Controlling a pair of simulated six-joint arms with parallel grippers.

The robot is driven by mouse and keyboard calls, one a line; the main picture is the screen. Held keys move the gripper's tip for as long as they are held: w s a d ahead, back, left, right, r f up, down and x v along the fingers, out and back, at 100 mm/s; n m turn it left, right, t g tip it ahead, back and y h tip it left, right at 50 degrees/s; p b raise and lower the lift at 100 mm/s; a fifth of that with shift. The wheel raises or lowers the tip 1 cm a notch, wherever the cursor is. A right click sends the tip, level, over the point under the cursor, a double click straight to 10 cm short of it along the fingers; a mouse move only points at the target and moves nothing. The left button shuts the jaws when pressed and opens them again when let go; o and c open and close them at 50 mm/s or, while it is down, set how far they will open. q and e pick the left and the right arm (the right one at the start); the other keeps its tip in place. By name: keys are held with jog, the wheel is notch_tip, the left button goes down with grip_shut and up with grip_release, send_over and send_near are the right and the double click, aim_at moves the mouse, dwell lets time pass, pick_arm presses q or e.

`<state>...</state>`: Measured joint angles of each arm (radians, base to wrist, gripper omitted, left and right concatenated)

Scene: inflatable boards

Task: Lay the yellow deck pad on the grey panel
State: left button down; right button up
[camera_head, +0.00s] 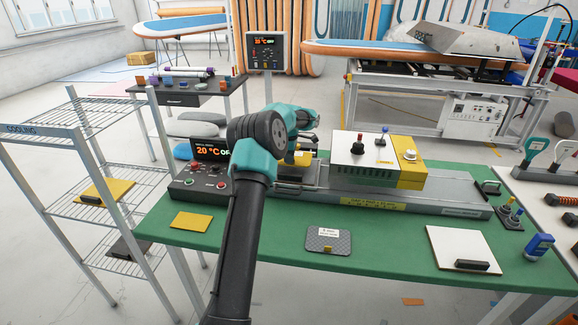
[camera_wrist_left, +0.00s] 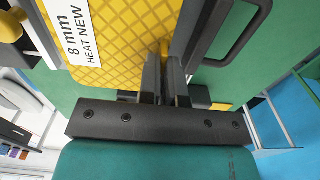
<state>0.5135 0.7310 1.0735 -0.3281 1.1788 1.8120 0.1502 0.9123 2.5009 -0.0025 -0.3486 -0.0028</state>
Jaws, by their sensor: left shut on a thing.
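The yellow deck pad (camera_wrist_left: 115,45) is quilted and bears a white label reading "8 mm HEAT NEW" in the left wrist view. My left gripper (camera_wrist_left: 165,65) is shut on a narrow yellow part at the pad's edge. In the head view my left gripper (camera_head: 300,152) is at the left end of the press, and my arm hides most of the pad there. A dark grey slab (camera_head: 130,249) with a handle lies on a low rack shelf. A dark grey textured sheet (camera_head: 328,240) with a label and yellow tab lies on the table. I cannot tell which is the grey panel.
The green table (camera_head: 390,270) also holds a small yellow sheet (camera_head: 193,221), a white panel (camera_head: 470,245) with a black handle, and a control box (camera_head: 203,186). The white-and-yellow press (camera_head: 370,165) stands behind. The wire cooling rack (camera_head: 85,210) is at left.

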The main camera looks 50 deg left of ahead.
aim_at(289, 165)
pick_arm(q)
jog(key=shift+f, duration=1.75)
jog(key=shift+f, duration=0.15)
jog(key=c, duration=1.3)
grip_release()
notch_tip(289, 165, up, 12)
jog(key=shift+r, duration=0.15)
